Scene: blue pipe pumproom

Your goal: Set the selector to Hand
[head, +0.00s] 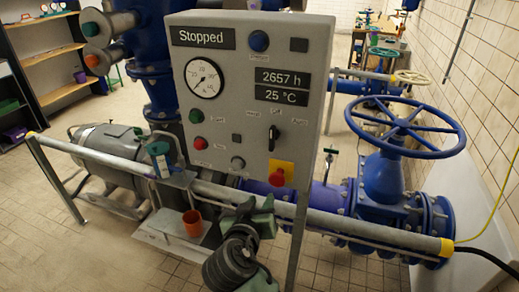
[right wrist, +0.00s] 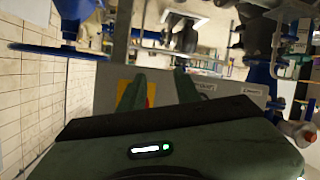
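The selector (head: 273,137) is a black handle on the lower right of the grey control panel (head: 226,158) in the head view. Its handle looks close to upright; the small labels around it are too small to read surely. My right gripper (head: 250,207) is low in front of the panel's bottom edge, below and left of the selector and apart from it. In the right wrist view its two green fingers (right wrist: 158,82) stand apart with nothing between them. The selector is not seen in that view. My left gripper is not in view.
A red mushroom button (head: 277,178) on a yellow plate sits just below the selector. Lamps and buttons lie left of it. A pipe rail (head: 330,222) runs below the panel. A small shelf holds an orange cup (head: 192,222). A blue handwheel (head: 405,127) stands at right.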

